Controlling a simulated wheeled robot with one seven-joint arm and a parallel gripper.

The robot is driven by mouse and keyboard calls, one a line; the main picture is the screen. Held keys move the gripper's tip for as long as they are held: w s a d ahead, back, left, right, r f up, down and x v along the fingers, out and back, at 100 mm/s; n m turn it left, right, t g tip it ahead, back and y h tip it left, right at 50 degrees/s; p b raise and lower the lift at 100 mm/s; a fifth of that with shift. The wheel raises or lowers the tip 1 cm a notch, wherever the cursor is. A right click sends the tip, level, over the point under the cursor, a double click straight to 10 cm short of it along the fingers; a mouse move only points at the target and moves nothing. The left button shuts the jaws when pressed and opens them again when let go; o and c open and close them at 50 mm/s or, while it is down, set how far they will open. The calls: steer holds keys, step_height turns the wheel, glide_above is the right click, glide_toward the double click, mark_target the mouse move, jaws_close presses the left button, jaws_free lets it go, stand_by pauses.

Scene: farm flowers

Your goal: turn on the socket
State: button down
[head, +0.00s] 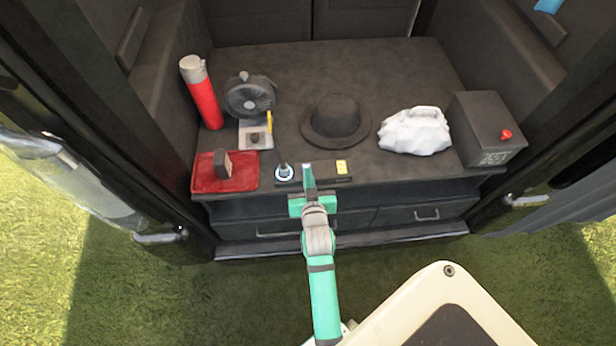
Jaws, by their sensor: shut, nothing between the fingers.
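The socket (325,180) looks like a dark flat strip lying along the front edge of the black surface. A round white and blue piece (284,173) sits at its left end and a small yellow piece (341,167) at its right end. My gripper (308,166) is shut and empty, with its tips over the middle of the strip, between these two pieces. It hides that part of the strip. I cannot tell whether the tips touch it, or whether the socket is on or off.
A red tray (245,184) lies left of the strip. Behind stand a red flask (203,95), a fan (250,97), a black hat (335,122), a white bag-like thing (415,130) and a dark box with a red knob (485,130). Drawers (430,214) are below the front edge.

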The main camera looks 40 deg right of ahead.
steer(key=shift+r, duration=0.2)
steer(key=shift+r, duration=0.3)
steer(key=v, duration=1.1)
steer(key=shift+r, duration=0.35)
steer(key=s+a+r+n+t+y, duration=0.1)
steer(key=s+a+n+y, duration=0.2)
steer(key=s+a, duration=0.6)
steer(key=s+a+r+n+t+y, duration=0.2)
steer(key=s+a, duration=0.7)
steer(key=a, duration=0.6)
steer(key=shift+a+r+n+t+y, duration=0.3)
steer(key=shift+n+y, duration=0.4)
steer(key=shift+y, duration=0.5)
